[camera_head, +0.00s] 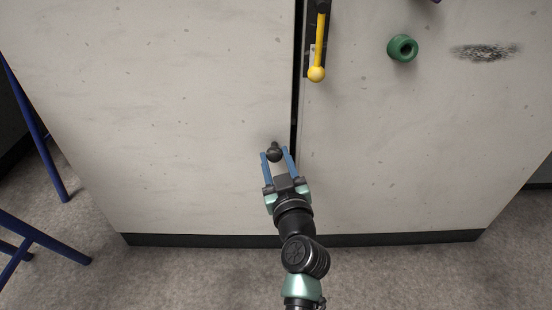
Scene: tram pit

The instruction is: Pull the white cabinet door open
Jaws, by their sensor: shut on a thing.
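The white cabinet door (190,110) fills the left and centre of the view, with dark specks on its face. A dark round knob (274,150) sits near its right edge. My gripper (275,158) reaches up from below, its two blue fingers on either side of the knob and shut on it. A narrow dark gap (296,100) runs along the door's right edge. The fingers partly hide the base of the knob.
To the right is another pale panel (400,150) with a yellow lever handle (319,45), a green round knob (402,48) and a dark smudge (485,52). Blue metal legs (40,235) stand at the left. Grey floor (180,280) lies clear in front.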

